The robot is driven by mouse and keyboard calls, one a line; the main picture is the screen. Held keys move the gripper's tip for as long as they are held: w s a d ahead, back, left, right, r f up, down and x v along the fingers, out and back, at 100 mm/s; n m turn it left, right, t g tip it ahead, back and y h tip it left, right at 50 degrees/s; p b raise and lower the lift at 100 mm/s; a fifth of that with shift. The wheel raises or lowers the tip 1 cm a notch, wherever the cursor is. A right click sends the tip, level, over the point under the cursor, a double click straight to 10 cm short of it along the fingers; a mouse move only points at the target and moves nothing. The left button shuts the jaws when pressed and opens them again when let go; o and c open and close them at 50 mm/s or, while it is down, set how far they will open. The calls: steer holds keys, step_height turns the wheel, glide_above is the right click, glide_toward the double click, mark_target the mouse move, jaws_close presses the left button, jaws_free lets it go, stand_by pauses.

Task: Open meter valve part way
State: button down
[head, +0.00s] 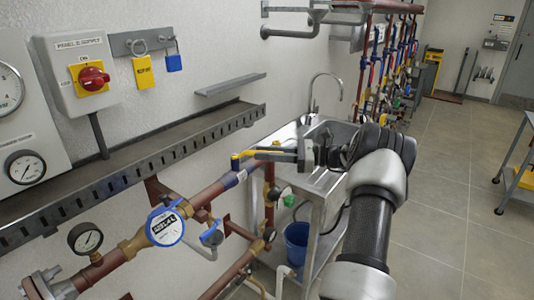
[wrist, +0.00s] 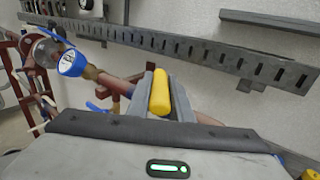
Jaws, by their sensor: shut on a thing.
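The meter valve's yellow lever handle (head: 244,154) lies along the brown pipe in the head view, to the right of the blue-rimmed meter (head: 165,228). In the wrist view the yellow handle (wrist: 161,92) sits between the jaws. My gripper (head: 266,154) is shut on this handle, reaching in from the right; in the wrist view its fingers (wrist: 160,98) stand either side of the yellow grip. The meter also shows in the wrist view (wrist: 72,62), at upper left. The valve body is mostly hidden by the handle and my gripper.
A slotted cable tray (head: 150,155) runs along the wall above the pipe. A pressure gauge (head: 85,238) stands left of the meter. A steel sink (head: 325,130) and a blue bucket (head: 297,241) are close behind my gripper. Open floor (head: 445,180) lies to the right.

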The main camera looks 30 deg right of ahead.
steer(key=shift+d, duration=0.1)
stand_by(0.5)
steer(key=c, duration=1.6)
jaws_free()
steer(key=b+v, duration=0.1)
steer(key=v, duration=1.6)
steer(key=shift+d, duration=0.25)
steer(key=shift+w+b, duration=0.1)
steer(key=shift+b, duration=0.2)
